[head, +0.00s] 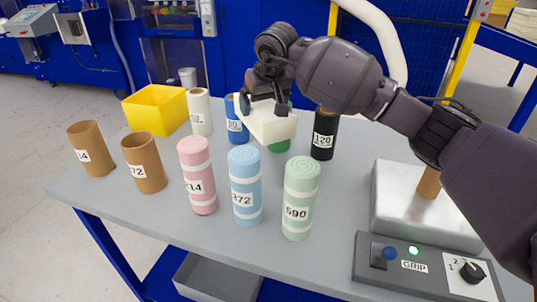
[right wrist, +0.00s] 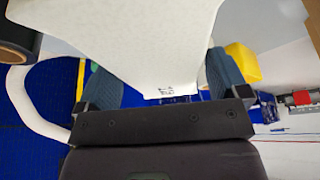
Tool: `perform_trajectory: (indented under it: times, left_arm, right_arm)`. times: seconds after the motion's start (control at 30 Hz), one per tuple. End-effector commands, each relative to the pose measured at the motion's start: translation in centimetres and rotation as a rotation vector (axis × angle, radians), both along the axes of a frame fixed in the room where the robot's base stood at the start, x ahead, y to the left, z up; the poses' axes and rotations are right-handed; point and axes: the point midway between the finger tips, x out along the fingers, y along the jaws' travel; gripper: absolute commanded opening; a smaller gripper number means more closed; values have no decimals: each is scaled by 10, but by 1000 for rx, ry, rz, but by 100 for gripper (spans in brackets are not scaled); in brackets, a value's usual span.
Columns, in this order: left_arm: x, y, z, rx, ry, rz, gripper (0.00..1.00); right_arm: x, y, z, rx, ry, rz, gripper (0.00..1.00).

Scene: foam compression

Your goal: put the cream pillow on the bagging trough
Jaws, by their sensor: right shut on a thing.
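The cream pillow (head: 268,124) is a pale block held above the middle of the table in the head view. My right gripper (head: 262,100) comes down over it and is shut on it. In the right wrist view the pillow (right wrist: 150,40) fills the space between the two blue-grey finger pads of the right gripper (right wrist: 160,82). A small dark print shows on its near edge. The pillow hides part of a green-based roll behind it. I cannot tell for sure which thing is the bagging trough. My left gripper is not in view.
Pink (head: 198,175), blue (head: 245,187) and green (head: 300,198) labelled rolls stand in front of the pillow. Brown tubes (head: 91,149) and a yellow bin (head: 155,108) are at left, a black roll (head: 324,135) at right. A silver block (head: 400,205) and GRIP panel (head: 425,270) sit front right.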

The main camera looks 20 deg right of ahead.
Motion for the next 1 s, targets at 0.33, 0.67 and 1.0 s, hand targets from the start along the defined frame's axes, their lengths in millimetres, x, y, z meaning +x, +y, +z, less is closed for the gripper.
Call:
perform_trajectory:
  times: [0.33, 0.67, 1.0]
  left_arm:
    - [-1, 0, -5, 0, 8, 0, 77]
    - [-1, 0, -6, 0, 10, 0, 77]
    - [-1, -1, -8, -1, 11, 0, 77]
  right_arm:
    - [-1, 1, -77, 4, 4, 0, 70]
    - [0, 0, -106, 0, 0, -1, 70]
    - [0, 1, -146, 2, 3, -1, 70]
